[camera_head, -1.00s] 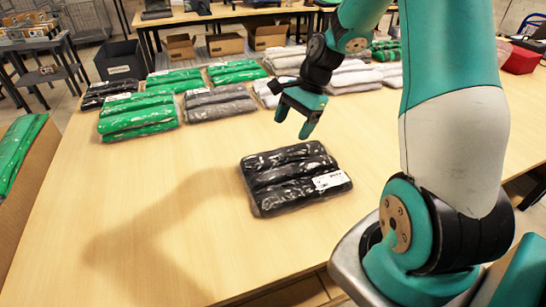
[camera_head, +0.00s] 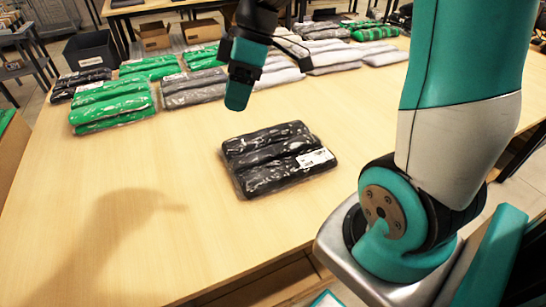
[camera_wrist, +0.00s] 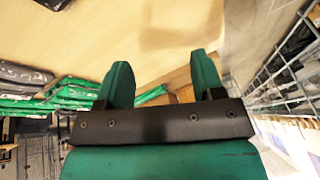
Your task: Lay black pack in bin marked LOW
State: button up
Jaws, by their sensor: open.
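The black pack (camera_head: 277,158) lies flat on the table, clear-wrapped in several rolls, with a white label at its right end. My gripper (camera_head: 239,88) hangs above the table, beyond and slightly left of that pack, apart from it. In the wrist view my gripper (camera_wrist: 161,78) has its two green fingers spread with nothing between them. A dark piece at the top left edge of the wrist view is too cropped to identify. A dark bin (camera_head: 91,52) with a white label stands past the table's far left; I cannot read its marking.
Green packs (camera_head: 112,105), grey packs (camera_head: 194,88) and white packs (camera_head: 333,58) line the table's far side. Cardboard boxes (camera_head: 154,38) stand on a table behind. The wooden table (camera_head: 130,200) is clear to the left and front. A cardboard box shows at the left edge.

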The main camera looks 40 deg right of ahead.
jog(key=w+d+f+n+b, duration=0.1)
jog(key=w+d+f, duration=0.15)
jog(key=d, duration=0.45)
jog(key=w+d+f+n, duration=0.1)
jog(key=d+f, duration=0.2)
jog(key=d, duration=0.3)
jog(key=n+t+y, duration=0.1)
jog(key=n, duration=0.1)
send_near(278, 147)
jog(key=x, duration=0.3)
jog(key=shift+s+f+b, duration=0.1)
jog(key=shift+f+b, duration=0.15)
jog(key=shift+b, duration=0.05)
jog(key=shift+p+x, duration=0.4)
jog(key=shift+x, duration=2.55)
jog(key=shift+a+r, duration=0.1)
jog(key=shift+a, duration=0.05)
jog(key=c, duration=1)
